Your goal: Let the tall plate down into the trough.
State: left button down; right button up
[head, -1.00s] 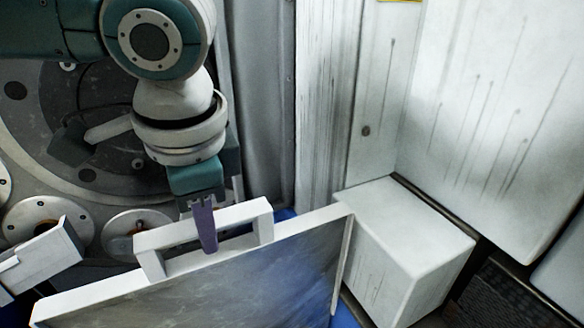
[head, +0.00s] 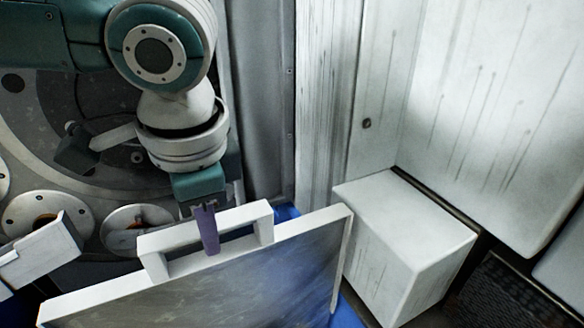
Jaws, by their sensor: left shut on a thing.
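The tall plate (head: 215,292) is a grey panel with a white rim and a white handle frame on top. It stands roughly upright, tilted in the picture, and its lower part is cut off by the bottom edge. My left gripper (head: 208,240) comes down from above and is shut on the handle's (head: 262,220) top bar. A blue surface (head: 287,212) shows behind the plate and at its lower right. I cannot tell whether it is part of the trough, and the plate's bottom edge is out of sight. My right gripper is not in view.
A white box-shaped block (head: 405,245) stands close to the plate's right edge. A white wall panel (head: 480,110) rises behind it. At the left is a large grey disc machine (head: 75,130) with round flanges (head: 45,214) and a white bracket (head: 40,252). A dark grate (head: 505,295) lies at lower right.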

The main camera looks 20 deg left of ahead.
aim_at(216, 259)
pick_arm(q)
jog(key=shift+w+f+b, duration=0.1)
jog(key=shift+f+b, duration=0.45)
jog(key=shift+f, duration=0.85)
jog(key=shift+f+b, duration=0.65)
jog(key=shift+f, duration=0.85)
jog(key=shift+f, duration=0.25)
jog(key=shift+f+b, duration=1.2)
jog(key=shift+f, duration=0.9)
jog(key=shift+s+d+p, duration=0.4)
jog(key=shift+d+p, duration=0.05)
jog(key=shift+p, duration=0.2)
